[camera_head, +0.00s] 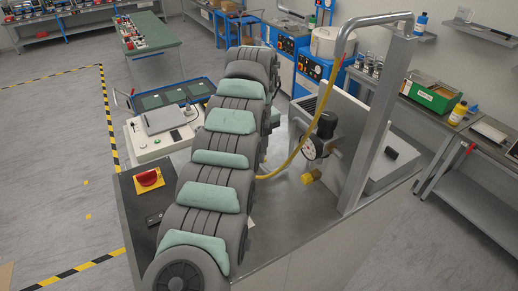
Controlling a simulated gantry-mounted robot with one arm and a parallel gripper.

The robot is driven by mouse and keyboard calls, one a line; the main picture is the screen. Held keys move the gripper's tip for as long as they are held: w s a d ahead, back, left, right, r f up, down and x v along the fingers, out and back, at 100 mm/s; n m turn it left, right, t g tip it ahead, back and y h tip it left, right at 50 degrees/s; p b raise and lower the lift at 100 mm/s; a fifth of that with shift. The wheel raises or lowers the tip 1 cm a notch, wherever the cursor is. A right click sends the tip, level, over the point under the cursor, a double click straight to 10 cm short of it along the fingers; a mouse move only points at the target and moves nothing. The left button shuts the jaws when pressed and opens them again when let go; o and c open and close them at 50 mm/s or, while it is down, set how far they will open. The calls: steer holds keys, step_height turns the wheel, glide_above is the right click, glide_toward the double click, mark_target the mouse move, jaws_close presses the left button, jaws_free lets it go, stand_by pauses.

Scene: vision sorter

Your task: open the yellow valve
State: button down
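A small yellow valve knob (312,177) sits low on the metal bench, below a round pressure gauge (312,149) with a black-topped fitting. Which way the valve is turned is too small to tell. A yellow hose (303,140) curves from the metal post down to the left, where it passes behind my arm. My grey arm with pale green pads runs up the middle of the picture, left of the valve and apart from it. My gripper cannot be made out; the far end of the arm hides it.
The bench (285,225) has bare metal around the valve. A tall metal post (378,110) and a grey box (395,172) stand to its right. A red knob on a yellow base (148,178) and a white device (160,130) lie left of my arm.

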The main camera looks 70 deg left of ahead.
steer(key=shift+r, duration=0.1)
stand_by(0.4)
steer(key=c, duration=1.4)
jaws_free()
steer(key=shift+o, duration=0.2)
